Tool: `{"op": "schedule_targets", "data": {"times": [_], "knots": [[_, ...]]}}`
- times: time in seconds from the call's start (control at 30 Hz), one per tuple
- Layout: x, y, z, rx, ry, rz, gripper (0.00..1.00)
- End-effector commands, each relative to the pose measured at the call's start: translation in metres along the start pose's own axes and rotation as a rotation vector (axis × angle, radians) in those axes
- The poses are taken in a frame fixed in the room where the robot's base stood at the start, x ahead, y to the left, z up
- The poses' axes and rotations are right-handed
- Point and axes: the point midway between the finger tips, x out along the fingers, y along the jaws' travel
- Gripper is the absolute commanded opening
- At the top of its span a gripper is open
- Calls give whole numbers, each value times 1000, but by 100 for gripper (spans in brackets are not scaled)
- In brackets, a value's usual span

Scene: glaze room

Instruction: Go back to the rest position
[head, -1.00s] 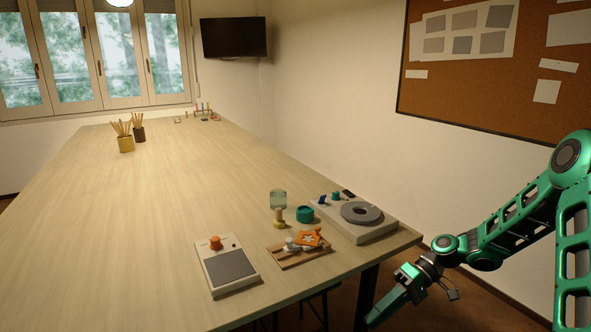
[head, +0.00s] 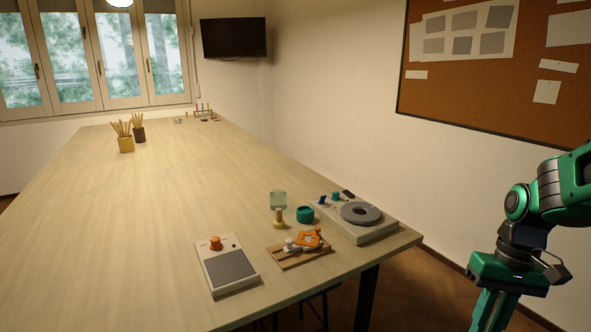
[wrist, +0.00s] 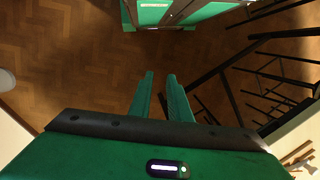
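My gripper (head: 492,312) hangs at the lower right of the head view, beside the table and clear of its near right corner. It points down, and its fingertips are cut off by the bottom edge. In the wrist view my gripper (wrist: 160,76) shows two green fingers apart with an empty gap between them, above the wooden floor (wrist: 75,70). Nothing is held.
The long table (head: 150,220) carries a grey-pad device with an orange knob (head: 230,265), a wooden board with orange part (head: 300,250), a bottle (head: 278,205), a teal jar (head: 305,214) and a turntable unit (head: 365,225). A corkboard (head: 470,90) hangs right.

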Motion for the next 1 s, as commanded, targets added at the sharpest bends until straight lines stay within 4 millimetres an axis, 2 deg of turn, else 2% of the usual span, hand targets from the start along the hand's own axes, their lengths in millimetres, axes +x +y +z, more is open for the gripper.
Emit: {"op": "schedule_targets", "data": {"times": [0.2, 0.4, 0.5, 0.7, 1.0], "knots": [[-23, 27, 50, 166, 93, 62, 17], [-31, 47, 91, 301, 158, 79, 17], [-31, 53, 104, 343, 178, 78, 17], [-31, 57, 114, 378, 191, 76, 17], [-31, 58, 114, 378, 190, 77, 17]]}}
